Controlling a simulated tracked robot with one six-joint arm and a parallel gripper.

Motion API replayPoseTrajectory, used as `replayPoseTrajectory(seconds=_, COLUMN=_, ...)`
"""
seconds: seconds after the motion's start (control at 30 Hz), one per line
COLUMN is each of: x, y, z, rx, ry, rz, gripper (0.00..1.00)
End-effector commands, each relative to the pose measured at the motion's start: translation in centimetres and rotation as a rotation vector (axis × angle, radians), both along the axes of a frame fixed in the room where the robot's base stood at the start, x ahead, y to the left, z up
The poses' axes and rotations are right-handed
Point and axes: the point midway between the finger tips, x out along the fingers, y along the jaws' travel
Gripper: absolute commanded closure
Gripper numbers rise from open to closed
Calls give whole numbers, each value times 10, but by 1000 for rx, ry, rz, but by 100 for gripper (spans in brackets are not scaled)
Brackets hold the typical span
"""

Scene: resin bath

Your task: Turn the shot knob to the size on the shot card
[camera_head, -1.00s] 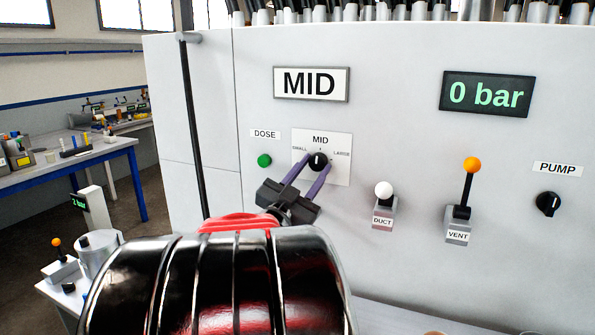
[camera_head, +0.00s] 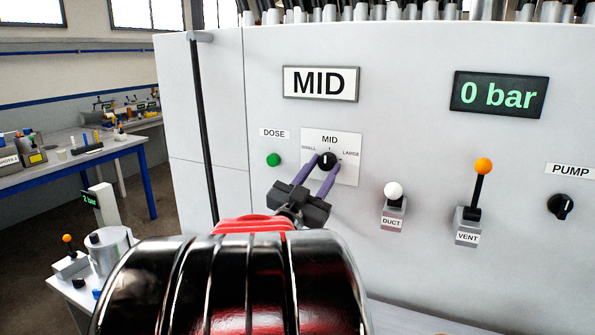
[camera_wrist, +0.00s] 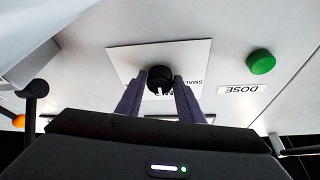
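The shot card (camera_head: 320,83) is a grey-framed sign reading MID, high on the pale panel. Below it the black shot knob (camera_head: 327,160) sits on a white plate (camera_head: 346,173) marked SMALL, MID and LARGE. Which mark its pointer faces is not clear. My gripper (camera_head: 326,164) reaches up from below, with one purple finger on either side of the knob. The wrist view shows the knob (camera_wrist: 160,77) between the two fingertips. Whether the fingers press on it or stand just clear of it is not clear.
A green DOSE button (camera_head: 273,160) lies just left of the plate. To the right are the white-topped DUCT lever (camera_head: 394,190), the orange-topped VENT lever (camera_head: 482,168) and the black PUMP knob (camera_head: 560,206). A display (camera_head: 499,95) reads 0 bar.

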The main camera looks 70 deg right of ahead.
Motion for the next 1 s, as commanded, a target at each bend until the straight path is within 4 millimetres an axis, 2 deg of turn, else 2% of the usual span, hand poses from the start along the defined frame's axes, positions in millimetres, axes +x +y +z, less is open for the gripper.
replayPoseTrajectory(seconds=0.2, x=0, y=0, z=0, rx=0, ry=0, rz=0, gripper=50)
replayPoseTrajectory(seconds=0.57, x=1, y=3, z=-1, rx=1, ry=-1, rz=2, gripper=50)
replayPoseTrajectory(seconds=0.77, x=6, y=22, z=-9, rx=1, ry=1, rz=3, gripper=50)
replayPoseTrajectory(seconds=1.0, x=14, y=58, z=-24, rx=1, ry=0, rz=5, gripper=50)
